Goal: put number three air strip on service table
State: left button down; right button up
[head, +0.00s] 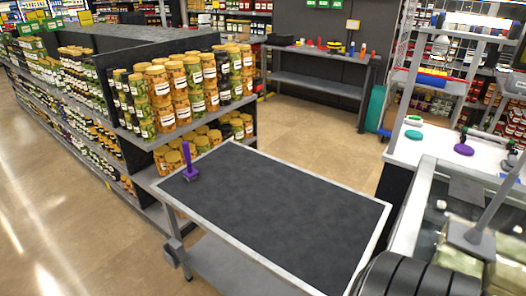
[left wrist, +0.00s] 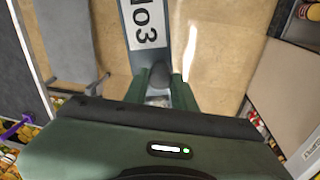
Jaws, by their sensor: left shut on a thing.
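In the left wrist view my left gripper (left wrist: 160,82) is shut on a grey strip (left wrist: 146,12) with a white label that reads 03. The strip stretches away from the fingers, above the tan floor. Its far end is cut off by the picture. The service table (head: 290,205) has a dark top with a pale rim and stands in the middle of the head view. Part of it seems to show at the left of the wrist view. Neither gripper shows in the head view, and my right gripper shows in neither view.
A purple-handled tool (head: 188,163) stands at the table's left corner; most of the top is bare. Shelves of jars (head: 185,90) stand behind it on the left. A white counter (head: 432,148) with small items is at the right. A grey bench (head: 318,80) stands behind.

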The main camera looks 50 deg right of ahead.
aim_at(248, 214)
jog(key=i+l+z, duration=0.1)
jog(key=i+z, duration=0.2)
jog(key=z, duration=0.2)
jog(key=i+z, duration=0.25)
jog(key=z, duration=0.2)
jog(key=i+j+z, duration=0.2)
jog(key=z, duration=0.3)
jog(key=i+z, duration=0.65)
